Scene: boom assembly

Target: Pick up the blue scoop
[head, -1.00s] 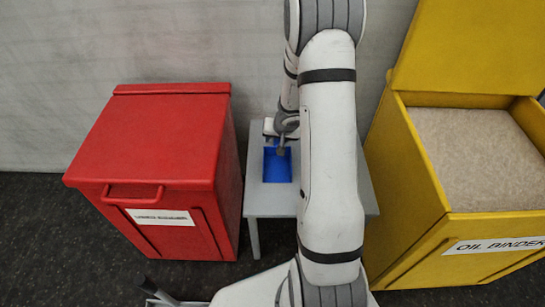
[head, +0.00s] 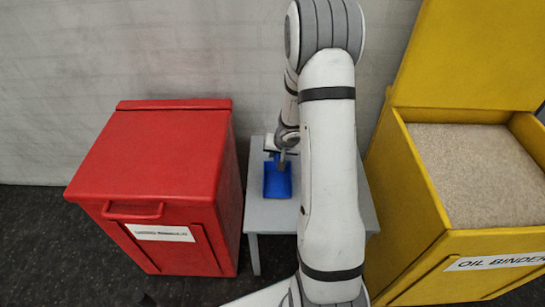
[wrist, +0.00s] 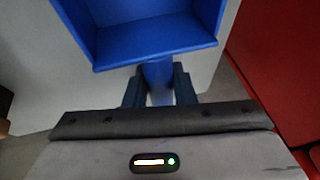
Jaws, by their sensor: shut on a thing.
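The blue scoop (head: 277,180) is over the small grey table in the head view, in front of my gripper (head: 282,154). In the wrist view, the scoop's open blue pan (wrist: 150,50) fills the top of the picture. Its short round handle (wrist: 158,78) runs down between the two dark fingers of my gripper (wrist: 159,88). The fingers are shut on the handle. I cannot tell exactly how far the scoop is above the tabletop. My arm hides the right part of the table in the head view.
The grey table (head: 270,215) stands between a closed red bin (head: 165,170) on the left and an open yellow bin (head: 410,200) on the right. The yellow bin holds beige granules (head: 480,165). A pale wall (head: 60,80) is close behind.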

